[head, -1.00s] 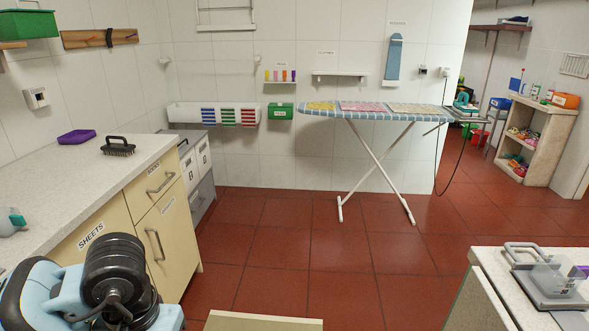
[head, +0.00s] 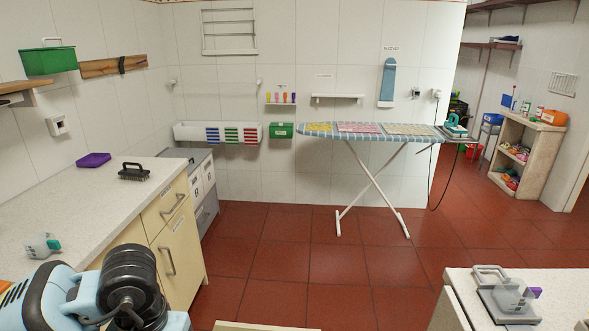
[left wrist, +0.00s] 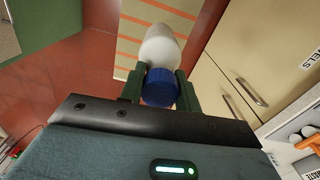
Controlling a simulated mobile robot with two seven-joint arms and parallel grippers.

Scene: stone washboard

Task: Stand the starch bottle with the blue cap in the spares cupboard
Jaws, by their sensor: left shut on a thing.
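In the left wrist view, the starch bottle (left wrist: 160,48) has a white body and a blue cap (left wrist: 160,88). My left gripper (left wrist: 163,74) is shut on it, with green fingers on both sides near the cap. The white body points away from the gripper, over a striped panel and red floor. In the head view my left arm shows at the lower left, but its gripper and the bottle are out of sight. My right gripper is in neither view. I cannot make out a cupboard labelled for spares.
A worktop (head: 75,210) with cream cupboards (head: 178,258) runs along the left, holding a dark brush (head: 134,172) and purple tray (head: 93,160). A second worktop (head: 560,290) is at lower right. An ironing board (head: 370,130) stands behind. The red floor (head: 315,250) between is clear.

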